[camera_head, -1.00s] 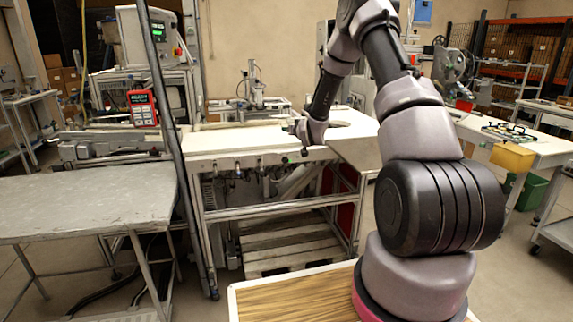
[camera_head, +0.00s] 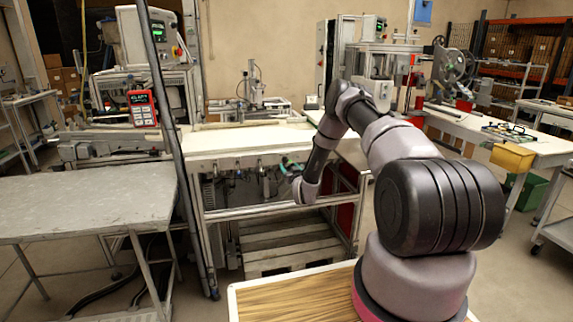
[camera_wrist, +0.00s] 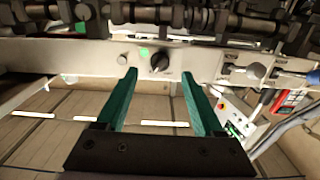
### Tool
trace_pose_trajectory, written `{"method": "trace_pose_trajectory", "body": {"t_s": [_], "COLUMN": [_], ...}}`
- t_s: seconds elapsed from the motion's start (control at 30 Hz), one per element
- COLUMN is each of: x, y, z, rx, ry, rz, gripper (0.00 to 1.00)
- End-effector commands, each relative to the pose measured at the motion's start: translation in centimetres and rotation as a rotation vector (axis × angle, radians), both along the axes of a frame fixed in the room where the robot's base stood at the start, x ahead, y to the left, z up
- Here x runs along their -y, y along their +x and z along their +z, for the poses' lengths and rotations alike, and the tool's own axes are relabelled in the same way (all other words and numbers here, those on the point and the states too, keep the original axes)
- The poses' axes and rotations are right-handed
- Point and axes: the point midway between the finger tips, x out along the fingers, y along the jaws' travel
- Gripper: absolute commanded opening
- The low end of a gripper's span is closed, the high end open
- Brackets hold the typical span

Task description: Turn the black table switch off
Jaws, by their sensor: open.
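The black switch (camera_wrist: 159,62) is a small round knob on a pale front panel (camera_wrist: 205,62), in the upper middle of the wrist view. My gripper (camera_wrist: 159,76) has two green fingers, open and empty. In that view the fingertips frame the knob left and right, with clear gaps on both sides. I cannot tell how far the tips are from the panel. In the head view my gripper (camera_head: 284,166) is in front of the white table (camera_head: 235,140), below its top. I cannot pick out the switch there, nor read its position.
A green dot (camera_wrist: 143,52) and a grey round button (camera_wrist: 122,60) are by the switch. A blue-ended fitting (camera_wrist: 290,77) sticks out at right. A metal rail (camera_head: 265,207) runs below the table front. A grey table (camera_head: 85,200) stands at left.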

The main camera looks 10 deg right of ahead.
Motion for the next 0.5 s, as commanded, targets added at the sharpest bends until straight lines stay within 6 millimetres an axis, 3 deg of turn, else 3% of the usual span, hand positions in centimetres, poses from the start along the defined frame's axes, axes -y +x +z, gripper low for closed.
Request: {"method": "trace_pose_trajectory", "body": {"t_s": [0.2, 0.5], "x": [-0.1, 0.0], "y": [3.5, 5.0], "z": [-0.1, 0.0], "rx": [0.001, -0.001], "ry": [0.000, 0.001], "rz": [0.001, 0.000], "gripper": [0.69, 0.69]}}
